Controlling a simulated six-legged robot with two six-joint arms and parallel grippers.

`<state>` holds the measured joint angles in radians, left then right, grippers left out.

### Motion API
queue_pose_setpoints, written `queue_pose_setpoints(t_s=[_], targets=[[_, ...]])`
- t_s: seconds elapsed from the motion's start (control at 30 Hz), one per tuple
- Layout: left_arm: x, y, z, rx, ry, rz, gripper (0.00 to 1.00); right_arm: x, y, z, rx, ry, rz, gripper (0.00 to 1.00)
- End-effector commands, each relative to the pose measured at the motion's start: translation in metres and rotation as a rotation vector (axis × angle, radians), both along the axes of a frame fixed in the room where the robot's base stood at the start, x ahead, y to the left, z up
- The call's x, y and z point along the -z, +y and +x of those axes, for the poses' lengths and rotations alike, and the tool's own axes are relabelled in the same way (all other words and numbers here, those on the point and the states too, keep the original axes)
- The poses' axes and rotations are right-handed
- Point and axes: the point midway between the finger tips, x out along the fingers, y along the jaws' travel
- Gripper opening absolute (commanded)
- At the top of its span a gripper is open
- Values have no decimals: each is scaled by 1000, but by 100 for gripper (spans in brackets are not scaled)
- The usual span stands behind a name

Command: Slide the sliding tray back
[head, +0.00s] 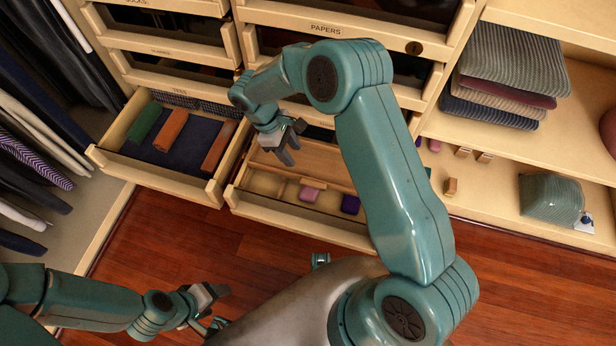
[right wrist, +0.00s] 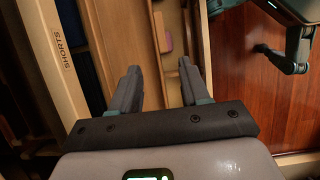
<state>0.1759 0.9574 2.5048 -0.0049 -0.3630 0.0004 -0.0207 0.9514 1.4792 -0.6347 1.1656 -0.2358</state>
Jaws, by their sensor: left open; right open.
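The sliding tray (head: 318,170) is a brown wooden tray in the back part of the open middle drawer (head: 300,222) in the head view. In front of it the drawer floor shows, with a pink item (head: 309,194) and a purple item (head: 350,204). My right gripper (head: 291,143) is open and empty above the back left of the tray; contact cannot be told. In the right wrist view its fingers (right wrist: 160,85) are apart, with the tray (right wrist: 136,35) and pink item (right wrist: 167,34) beyond. My left gripper (head: 212,308) is open and empty, low over the floor.
Another open drawer (head: 150,172) with rolled cloths stands left of the middle drawer. Hanging clothes (head: 35,130) line the left. The red wood floor in front is clear.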

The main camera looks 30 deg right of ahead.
Motion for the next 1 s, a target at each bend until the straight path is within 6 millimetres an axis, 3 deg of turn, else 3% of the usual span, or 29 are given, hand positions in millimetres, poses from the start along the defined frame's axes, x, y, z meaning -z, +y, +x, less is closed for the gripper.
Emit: queue_pose_setpoints(t_s=[0.3,0.5,0.7,1.0], targets=[[20,0,0,0,0,0,67,75,-20,-24,2,4,2,46],[28,0,0,0,0,0,67,110,-30,-35,2,2,3,46],[31,0,0,0,0,0,67,126,-35,-39,-1,0,2,46],[31,0,0,0,0,0,67,128,-36,-39,-2,-1,2,46]])
